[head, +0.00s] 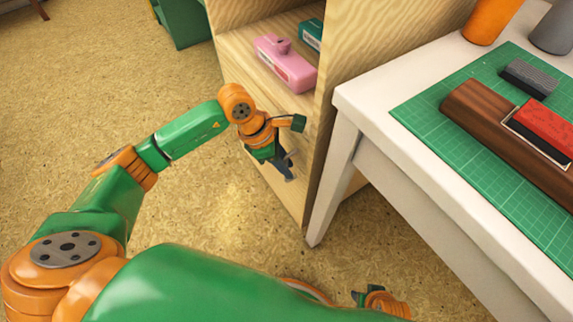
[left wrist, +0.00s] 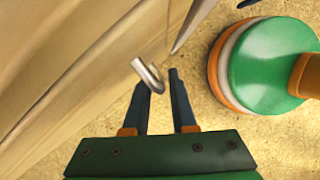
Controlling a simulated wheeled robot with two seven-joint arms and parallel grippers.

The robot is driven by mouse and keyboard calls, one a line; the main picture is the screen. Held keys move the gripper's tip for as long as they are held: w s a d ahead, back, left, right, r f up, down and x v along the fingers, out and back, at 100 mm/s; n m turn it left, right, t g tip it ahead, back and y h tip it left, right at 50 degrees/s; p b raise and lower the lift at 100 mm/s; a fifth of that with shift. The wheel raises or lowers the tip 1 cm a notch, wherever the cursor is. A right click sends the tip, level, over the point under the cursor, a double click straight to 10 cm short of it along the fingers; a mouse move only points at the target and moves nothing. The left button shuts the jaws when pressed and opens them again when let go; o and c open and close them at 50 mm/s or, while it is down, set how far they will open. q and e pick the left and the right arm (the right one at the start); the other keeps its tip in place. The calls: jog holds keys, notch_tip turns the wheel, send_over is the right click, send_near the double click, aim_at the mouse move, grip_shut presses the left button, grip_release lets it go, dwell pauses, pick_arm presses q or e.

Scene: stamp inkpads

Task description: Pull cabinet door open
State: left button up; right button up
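The wooden cabinet (head: 262,82) stands at top centre in the head view, with an open shelf above a lower front panel. That panel, the door (left wrist: 70,70), fills the left of the left wrist view and looks closed. A curved metal handle (left wrist: 147,75) sticks out from it. My left gripper (left wrist: 160,80) is open, its two dark fingers pointing at the handle. The handle's hooked end is at the left fingertip; I cannot tell whether they touch. In the head view my left gripper (head: 288,168) is low beside the cabinet front. Part of my right arm shows at the bottom; its fingers are unclear.
A pink ink bottle (head: 285,62) and a teal one (head: 311,35) are on the shelf. A white table (head: 400,175) with a green mat (head: 455,135), a stamp and pads stands close to the right. The floor (head: 215,205) left of the cabinet is clear.

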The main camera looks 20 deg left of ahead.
pick_arm(q)
grip_shut()
dwell(1.4)
